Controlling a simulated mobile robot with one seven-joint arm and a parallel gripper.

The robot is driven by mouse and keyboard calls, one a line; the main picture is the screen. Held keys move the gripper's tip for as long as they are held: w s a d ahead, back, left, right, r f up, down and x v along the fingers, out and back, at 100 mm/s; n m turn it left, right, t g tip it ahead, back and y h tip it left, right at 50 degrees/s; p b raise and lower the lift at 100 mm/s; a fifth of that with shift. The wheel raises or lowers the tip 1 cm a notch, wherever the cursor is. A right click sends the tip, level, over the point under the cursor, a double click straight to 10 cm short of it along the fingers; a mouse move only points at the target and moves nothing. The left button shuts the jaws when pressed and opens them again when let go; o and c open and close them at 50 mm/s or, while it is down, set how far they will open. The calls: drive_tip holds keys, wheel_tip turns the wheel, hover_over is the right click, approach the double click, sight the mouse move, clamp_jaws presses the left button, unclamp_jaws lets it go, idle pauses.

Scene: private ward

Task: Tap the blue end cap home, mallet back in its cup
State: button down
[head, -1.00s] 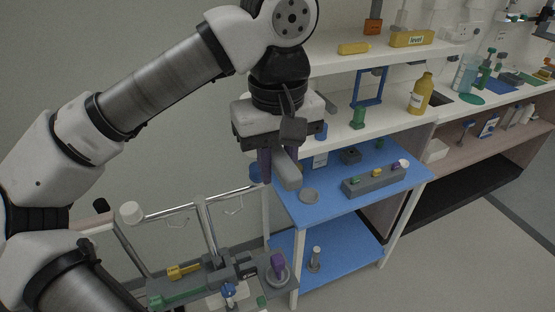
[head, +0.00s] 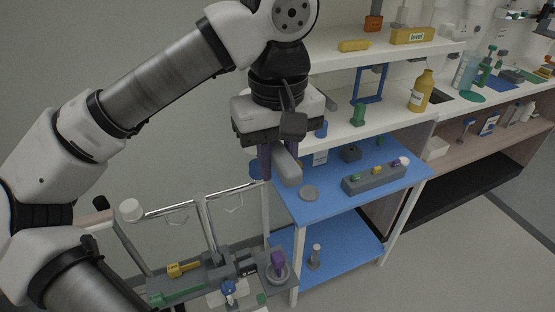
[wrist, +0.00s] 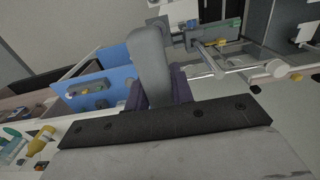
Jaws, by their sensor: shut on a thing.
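My gripper (head: 276,160), with purple fingers, is shut on a grey rounded bar (head: 288,166), which looks like the mallet. In the wrist view the bar (wrist: 151,60) stands out between the fingers. It hangs in the air left of the blue shelf unit, above the bedside rail and a grey fixture (head: 222,268). A small blue piece (head: 228,287), perhaps the blue end cap, sits at the fixture's near side, low in the head view. A round grey holder (head: 280,276) with a purple piece stands at the fixture's right. I cannot tell which holder is the mallet's cup.
A yellow bottle (head: 421,92) stands on the white shelf. A metal rail (head: 165,212) runs behind the fixture.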

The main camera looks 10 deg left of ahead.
drive_tip(key=shift+r, duration=0.6)
drive_tip(key=shift+f, duration=0.2)
wheel_tip(320, 180, down, 5)
drive_tip(key=b, duration=0.4)
wheel_tip(320, 180, up, 6)
drive_tip(key=p, duration=0.4)
drive_tip(key=shift+f, duration=0.15)
wheel_tip(320, 180, up, 5)
drive_tip(key=p, duration=0.3)
drive_tip(key=shift+f+p, duration=0.1)
drive_tip(key=shift+p, duration=0.3)
drive_tip(key=shift+r, duration=0.6)
